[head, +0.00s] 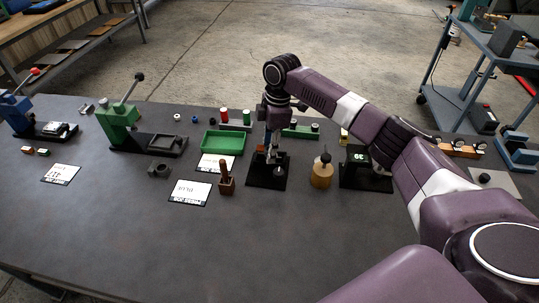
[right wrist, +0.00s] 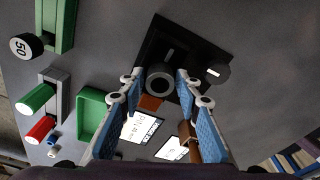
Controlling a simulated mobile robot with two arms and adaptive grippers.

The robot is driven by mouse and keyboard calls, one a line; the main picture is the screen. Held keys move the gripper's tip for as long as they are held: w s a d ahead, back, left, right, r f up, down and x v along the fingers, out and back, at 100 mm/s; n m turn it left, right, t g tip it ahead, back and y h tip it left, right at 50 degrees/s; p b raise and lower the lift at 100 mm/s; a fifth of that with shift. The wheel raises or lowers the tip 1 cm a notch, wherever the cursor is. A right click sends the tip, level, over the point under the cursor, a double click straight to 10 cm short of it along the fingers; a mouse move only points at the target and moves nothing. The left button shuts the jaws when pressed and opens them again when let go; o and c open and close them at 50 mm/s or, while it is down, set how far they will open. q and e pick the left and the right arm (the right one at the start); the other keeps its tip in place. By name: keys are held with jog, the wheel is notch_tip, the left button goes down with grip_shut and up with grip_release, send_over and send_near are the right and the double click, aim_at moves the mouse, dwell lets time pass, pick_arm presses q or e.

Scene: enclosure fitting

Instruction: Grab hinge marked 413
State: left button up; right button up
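I cannot make out a hinge marked 413; no such marking is readable on any part. A white card (head: 61,174) with red print lies at the left, its text too small to read surely. Small orange and green pieces (head: 34,151) lie behind it. My right gripper (head: 272,150) points down over a black base plate (head: 266,181) near the table's middle. In the right wrist view the gripper (right wrist: 160,76) has its blue-padded fingers apart, with a grey ring-shaped part (right wrist: 160,85) on the plate showing between them. My left gripper is out of view.
A green tray (head: 222,142), a wooden-handled block (head: 226,184) and a white card (head: 190,192) stand left of my right gripper. A brass container (head: 321,174) is close on its right. A green lever press (head: 118,122) stands further left. The table's front is clear.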

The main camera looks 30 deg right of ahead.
grip_shut()
jog(key=shift+r, duration=0.1)
